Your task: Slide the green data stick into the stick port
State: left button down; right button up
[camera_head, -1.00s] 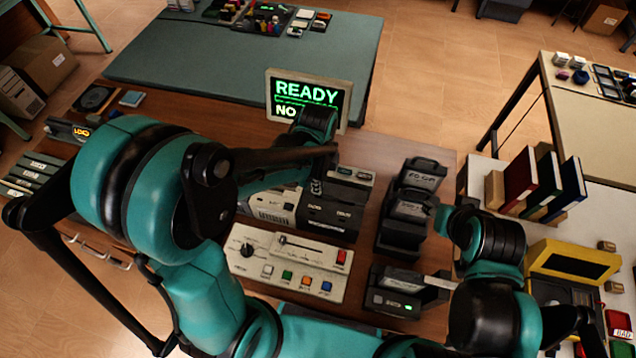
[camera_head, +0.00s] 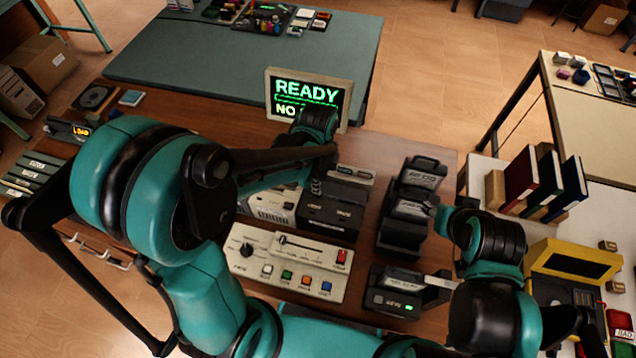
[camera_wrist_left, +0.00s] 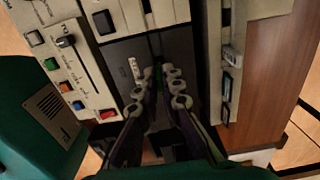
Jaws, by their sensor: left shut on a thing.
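In the left wrist view the fingertips are at a dark panel (camera_wrist_left: 133,50) with a small white label. The port opening is hidden, so I cannot tell how far the stick is in. In the head view my left gripper (camera_head: 317,186) is over the back of the black box (camera_head: 330,212), and the stick does not show. My right arm is at the right, but its gripper cannot be made out.
A beige control panel (camera_head: 262,262) with coloured buttons lies in front of the black box. A rack of black cartridges (camera_head: 402,236) stands to its right. The lit screen (camera_head: 308,92) reads "READY" behind. Bare brown wood (camera_wrist_left: 265,65) lies right of the devices.

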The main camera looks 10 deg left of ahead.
pick_arm(q)
jog(key=shift+f, duration=0.15)
jog(key=shift+f+b, duration=1.2)
jog(key=c, duration=1.6)
grip_release()
jog(key=shift+r, duration=0.15)
notch_tip(320, 180, up, 8)
jog(key=p, duration=0.6)
